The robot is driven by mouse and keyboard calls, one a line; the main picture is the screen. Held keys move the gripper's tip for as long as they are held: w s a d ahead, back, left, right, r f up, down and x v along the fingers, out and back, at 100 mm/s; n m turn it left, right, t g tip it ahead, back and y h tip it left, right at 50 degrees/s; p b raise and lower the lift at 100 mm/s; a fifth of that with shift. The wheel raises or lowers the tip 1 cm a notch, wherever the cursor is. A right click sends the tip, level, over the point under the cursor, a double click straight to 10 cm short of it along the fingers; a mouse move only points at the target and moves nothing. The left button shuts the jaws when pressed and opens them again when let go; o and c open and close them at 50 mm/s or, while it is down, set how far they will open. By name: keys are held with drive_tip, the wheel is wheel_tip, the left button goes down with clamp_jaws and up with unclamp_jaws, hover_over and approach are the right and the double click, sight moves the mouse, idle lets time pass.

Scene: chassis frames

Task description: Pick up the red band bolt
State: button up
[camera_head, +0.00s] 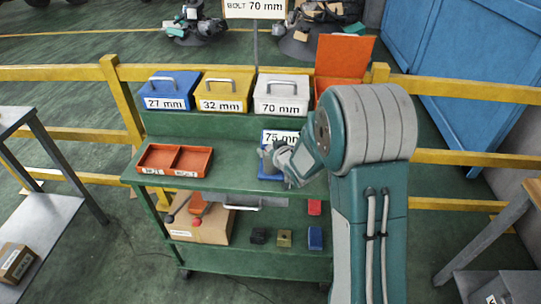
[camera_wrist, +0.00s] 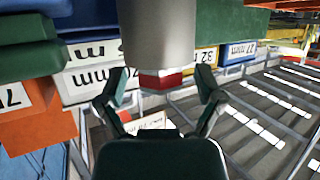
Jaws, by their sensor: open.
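In the wrist view a thick grey cylinder with a red band, the red band bolt (camera_wrist: 158,40), comes down from the top middle. Its red band lies between the two fingers of my gripper (camera_wrist: 162,77). The fingers are spread, with a visible gap on each side of the bolt. In the head view my gripper (camera_head: 270,158) is at the right part of the green cart's upper shelf, in front of the blue 75 mm box (camera_head: 283,136). My arm and gripper hide much of that spot, and I cannot make out the bolt clearly there.
Blue 27 mm (camera_head: 170,91), yellow 32 mm (camera_head: 222,92) and white 70 mm (camera_head: 281,95) boxes line the cart's back ledge. An open orange box (camera_head: 344,57) stands beside them. An orange two-compartment tray (camera_head: 174,160) is on the shelf's left; between it and my gripper is clear.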

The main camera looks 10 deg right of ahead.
drive_tip(key=shift+d, duration=0.1)
drive_tip(key=shift+a, duration=0.25)
clamp_jaws()
drive_tip(key=shift+d+r, duration=0.1)
